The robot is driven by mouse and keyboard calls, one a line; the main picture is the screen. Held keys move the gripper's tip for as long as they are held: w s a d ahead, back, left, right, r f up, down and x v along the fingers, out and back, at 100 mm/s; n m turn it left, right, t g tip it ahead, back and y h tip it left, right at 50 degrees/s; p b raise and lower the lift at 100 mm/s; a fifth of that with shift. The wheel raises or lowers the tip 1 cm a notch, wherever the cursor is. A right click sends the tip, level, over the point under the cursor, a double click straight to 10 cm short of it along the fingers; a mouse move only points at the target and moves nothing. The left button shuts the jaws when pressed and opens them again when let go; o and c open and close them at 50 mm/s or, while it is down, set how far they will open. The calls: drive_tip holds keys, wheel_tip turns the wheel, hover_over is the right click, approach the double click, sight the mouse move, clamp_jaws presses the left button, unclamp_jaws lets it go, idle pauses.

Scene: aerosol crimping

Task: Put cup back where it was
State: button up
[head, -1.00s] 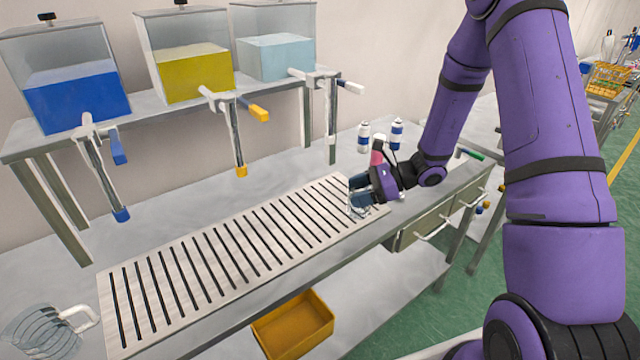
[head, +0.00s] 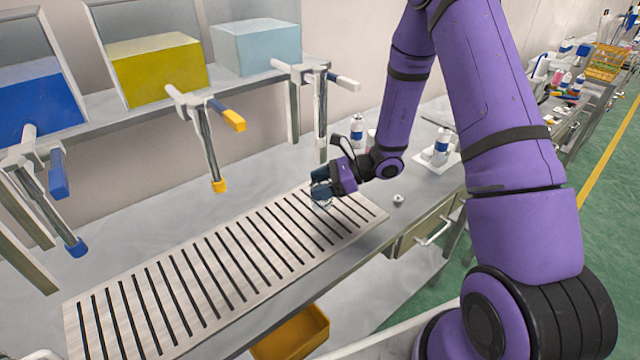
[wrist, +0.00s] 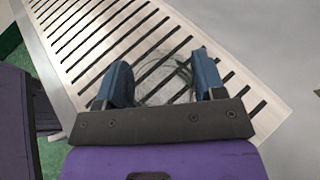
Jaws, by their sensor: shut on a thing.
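My gripper (head: 321,184) is at the right end of the slotted metal grate (head: 215,275), near its back edge. Its blue fingers are shut on the clear cup (head: 321,200), which is see-through and partly hidden by the fingers. In the wrist view, the fingers of the gripper (wrist: 163,72) stand apart with the faint outline of the cup (wrist: 160,80) between them, over the grate's slots. I cannot tell whether the cup touches the grate.
Blue, yellow (head: 160,72) and pale-blue (head: 256,48) liquid tanks stand on a shelf behind, with taps hanging down. The pale-blue tank's tap (head: 321,110) is near my gripper. A white can (head: 357,130) and small round part (head: 398,200) are nearby. The grate's left is clear.

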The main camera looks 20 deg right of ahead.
drive_tip(key=shift+f, duration=0.55)
drive_tip(key=shift+f, duration=0.1)
drive_tip(key=o, duration=0.9)
drive_tip(key=shift+o, duration=0.2)
